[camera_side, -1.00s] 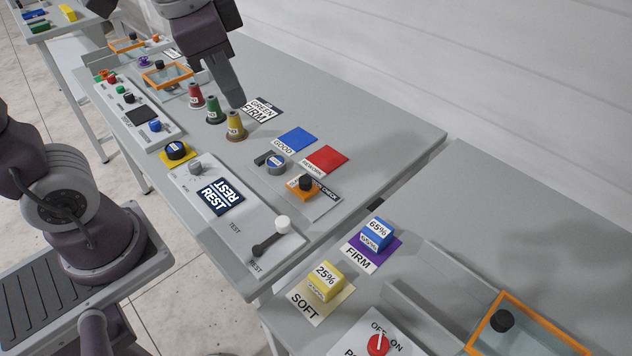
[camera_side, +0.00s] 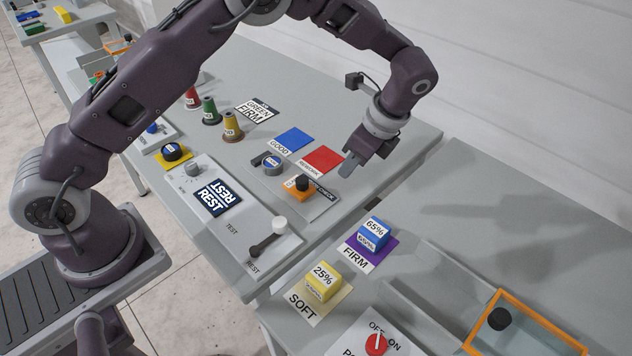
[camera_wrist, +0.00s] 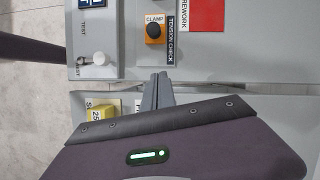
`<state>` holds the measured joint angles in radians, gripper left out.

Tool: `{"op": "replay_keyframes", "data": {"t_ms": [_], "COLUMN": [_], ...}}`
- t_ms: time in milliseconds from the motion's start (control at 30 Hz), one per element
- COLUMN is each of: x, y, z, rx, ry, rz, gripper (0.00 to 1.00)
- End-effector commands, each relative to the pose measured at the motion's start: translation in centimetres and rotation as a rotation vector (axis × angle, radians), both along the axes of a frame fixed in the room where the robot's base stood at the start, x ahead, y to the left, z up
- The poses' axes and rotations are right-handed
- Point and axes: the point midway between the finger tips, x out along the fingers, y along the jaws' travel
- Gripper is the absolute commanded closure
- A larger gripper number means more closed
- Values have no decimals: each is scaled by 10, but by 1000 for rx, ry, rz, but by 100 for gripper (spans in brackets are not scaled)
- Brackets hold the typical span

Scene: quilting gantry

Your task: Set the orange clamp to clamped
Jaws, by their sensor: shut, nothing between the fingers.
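The orange clamp (camera_side: 291,195) is a small orange block with a black knob on top, on a grey plate by the tension check label. It also shows in the wrist view, an orange square (camera_wrist: 147,40) with a round black knob, labelled CLAMP. I cannot tell from its look which setting it is in. My gripper (camera_side: 346,170) is shut and empty, fingers pointing down, to the right of the clamp and apart from it. In the wrist view my gripper's fingertips (camera_wrist: 158,76) lie below the clamp with a gap between.
The red rework square (camera_side: 323,158) and blue square (camera_side: 294,140) lie flat behind. A lever with a white knob (camera_side: 279,223) stands in front. The table's right corner is clear.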

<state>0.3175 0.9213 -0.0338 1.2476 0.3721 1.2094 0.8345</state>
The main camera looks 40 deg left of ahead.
Motion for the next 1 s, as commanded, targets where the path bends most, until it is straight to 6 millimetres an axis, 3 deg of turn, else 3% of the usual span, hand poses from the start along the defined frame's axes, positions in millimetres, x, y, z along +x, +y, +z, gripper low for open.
{"op": "replay_keyframes", "data": {"t_ms": [167, 600, 800, 1000], "x": [-1, -9, -15, -17], "y": [4, 38, 68, 76], "z": [-10, -96, -92, -93], "rx": [0, 1, -1, -1], "ry": [1, 2, -1, -2], "rz": [2, 4, 5, 4], "gripper": [100, 100, 100, 100]}}
